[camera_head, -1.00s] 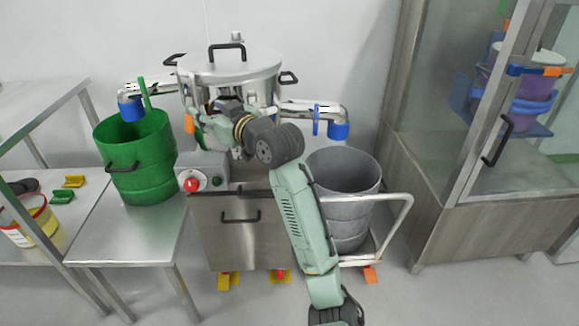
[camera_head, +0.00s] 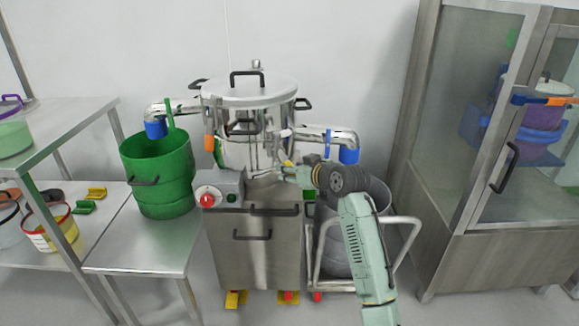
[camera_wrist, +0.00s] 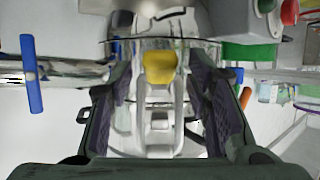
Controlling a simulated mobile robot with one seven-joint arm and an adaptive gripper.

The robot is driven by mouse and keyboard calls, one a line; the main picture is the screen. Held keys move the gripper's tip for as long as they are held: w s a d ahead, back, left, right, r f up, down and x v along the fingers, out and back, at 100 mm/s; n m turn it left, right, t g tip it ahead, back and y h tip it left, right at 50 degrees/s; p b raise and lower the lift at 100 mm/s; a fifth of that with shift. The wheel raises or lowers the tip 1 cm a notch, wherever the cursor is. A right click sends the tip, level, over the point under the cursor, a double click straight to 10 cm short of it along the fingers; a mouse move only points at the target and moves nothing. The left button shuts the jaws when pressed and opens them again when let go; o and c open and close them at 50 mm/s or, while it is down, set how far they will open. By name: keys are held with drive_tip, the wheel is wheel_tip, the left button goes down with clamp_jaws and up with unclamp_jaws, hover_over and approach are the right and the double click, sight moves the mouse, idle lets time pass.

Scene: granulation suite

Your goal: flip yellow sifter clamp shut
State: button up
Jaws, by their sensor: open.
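The sifter (camera_head: 250,97) is a steel drum with a lid and black handles, on a steel cabinet. The clamp's yellow tab (camera_wrist: 160,67) shows in the wrist view on a pale metal lever, against the curved steel body. A small yellow patch (camera_head: 287,163) beside the gripper in the head view looks like the same tab. My gripper (camera_wrist: 158,82) is open, with one finger on each side of the lever; contact cannot be told. In the head view my gripper (camera_head: 277,172) reaches in from the right at the sifter's lower right side, partly hidden by thin metal parts.
A green bin (camera_head: 158,180) stands left of the sifter on a steel bench. A grey bin (camera_head: 345,255) on a cart stands right, partly behind my arm. Outlet pipes with blue ends (camera_head: 349,155) stick out both sides. A red-knobbed control box (camera_head: 218,190) is close below.

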drive_tip(key=shift+x, duration=1.05)
clamp_jaws()
